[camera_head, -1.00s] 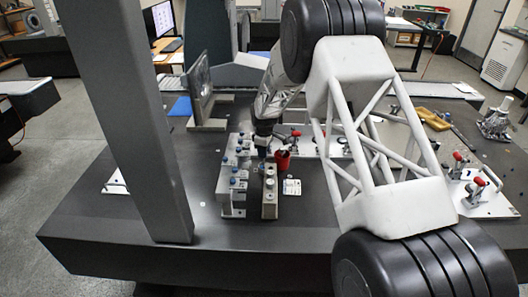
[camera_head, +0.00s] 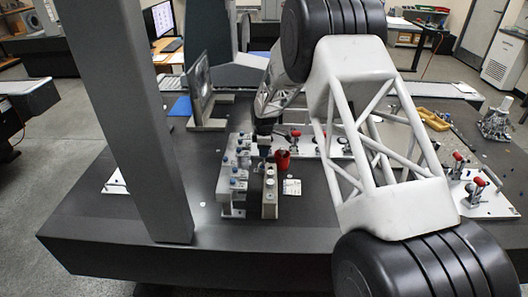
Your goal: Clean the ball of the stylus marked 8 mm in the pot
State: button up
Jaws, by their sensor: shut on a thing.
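My gripper (camera_head: 264,143) is at the far end of the stylus racks and is shut on a small part, most likely a stylus. The part is too small here to make out its ball or marking. The red pot (camera_head: 282,161) stands just right of and nearer than my gripper, apart from it. A stepped grey rack (camera_head: 226,205) with several blue-topped styli is at the left. A narrower grey rack (camera_head: 269,208) with light round tops stands to its right. The size marks cannot be read.
A small white card (camera_head: 292,187) lies right of the narrow rack. A grey upright plate (camera_head: 199,88) stands behind the racks, and a thick grey column (camera_head: 135,120) rises at the left. White plates with red-handled clamps (camera_head: 478,185) are at the right. The dark table front is clear.

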jog(key=shift+r, duration=2.8)
